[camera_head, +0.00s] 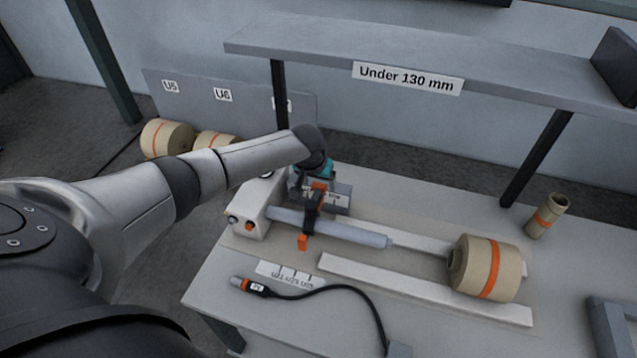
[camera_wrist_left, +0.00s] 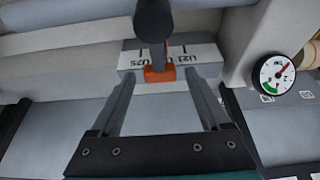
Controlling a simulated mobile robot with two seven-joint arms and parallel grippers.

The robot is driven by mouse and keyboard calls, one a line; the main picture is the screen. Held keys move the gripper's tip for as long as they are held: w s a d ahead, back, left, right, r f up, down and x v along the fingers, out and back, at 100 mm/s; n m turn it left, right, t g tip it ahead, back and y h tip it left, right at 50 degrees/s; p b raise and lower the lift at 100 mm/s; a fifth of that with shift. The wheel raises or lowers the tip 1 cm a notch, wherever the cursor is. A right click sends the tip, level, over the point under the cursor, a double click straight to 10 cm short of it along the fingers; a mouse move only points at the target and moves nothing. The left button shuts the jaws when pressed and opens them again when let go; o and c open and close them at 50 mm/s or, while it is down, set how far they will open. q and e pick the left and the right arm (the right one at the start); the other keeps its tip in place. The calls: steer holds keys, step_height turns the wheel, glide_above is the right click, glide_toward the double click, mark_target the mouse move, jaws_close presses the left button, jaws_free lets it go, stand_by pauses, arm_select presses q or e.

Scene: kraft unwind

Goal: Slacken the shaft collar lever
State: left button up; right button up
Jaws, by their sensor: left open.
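The grey shaft (camera_head: 345,232) runs out from a white machine housing (camera_head: 250,212) on the bench. A black collar piece (camera_head: 311,208) sits around the shaft, with an orange end (camera_head: 303,242) hanging in front. My left gripper (camera_head: 318,188) is above and behind the collar, pointing down. In the left wrist view my left gripper (camera_wrist_left: 161,76) is open. A black lever (camera_wrist_left: 153,22) with an orange tip (camera_wrist_left: 159,74) stands between its fingertips, with gaps at both sides. The fingers partly hide the collar in the head view. My right gripper is not seen.
A kraft roll (camera_head: 487,268) lies on white rails (camera_head: 420,290) at the right. A cabled handheld tool (camera_head: 255,288) lies in front. A small tube (camera_head: 547,215) stands behind. A shelf (camera_head: 420,68) overhangs the bench. A gauge (camera_wrist_left: 274,75) is beside the left gripper.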

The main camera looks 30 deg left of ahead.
arm_select(q)
jaws_close()
stand_by(0.7)
stand_by(0.7)
